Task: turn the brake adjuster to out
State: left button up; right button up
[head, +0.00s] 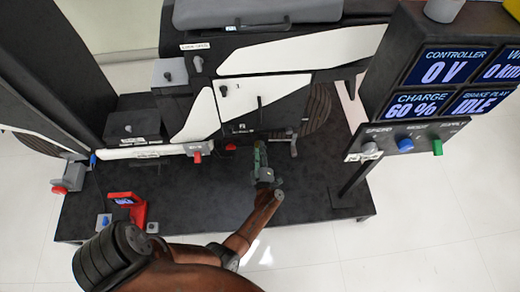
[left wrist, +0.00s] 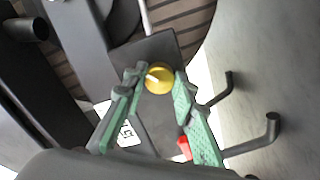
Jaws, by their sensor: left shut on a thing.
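A round yellow knob (left wrist: 163,84) with a white pointer mark sits on a dark plate; I take it for the brake adjuster. It shows in the left wrist view between the green fingers of my left gripper (left wrist: 158,77), which is shut on it. In the head view my left gripper (head: 260,152) reaches to the lower front of the chassis rig, and the knob is hidden there. A white label (left wrist: 128,133) on the plate is partly covered by a finger. A display panel (head: 445,80) at the right shows BRAKE PLAY with IDLE. My right gripper is not in view.
Two dark pegs (left wrist: 268,130) stick out right of the fingers in the left wrist view, close by. A red part (left wrist: 184,147) is near the right finger. A red stand (head: 135,207) is on the black platform (head: 310,185), whose front right is clear.

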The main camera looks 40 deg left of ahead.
pick_arm(q)
jog(key=n+b, duration=0.1)
jog(key=n, duration=0.9)
jog(key=shift+b, duration=0.35)
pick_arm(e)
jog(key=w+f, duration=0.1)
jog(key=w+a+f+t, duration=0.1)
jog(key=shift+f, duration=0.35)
pick_arm(q)
jog(key=shift+d, duration=0.1)
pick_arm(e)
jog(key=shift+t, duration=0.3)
pick_arm(q)
jog(key=o, duration=1.2)
jog(key=shift+c, duration=0.2)
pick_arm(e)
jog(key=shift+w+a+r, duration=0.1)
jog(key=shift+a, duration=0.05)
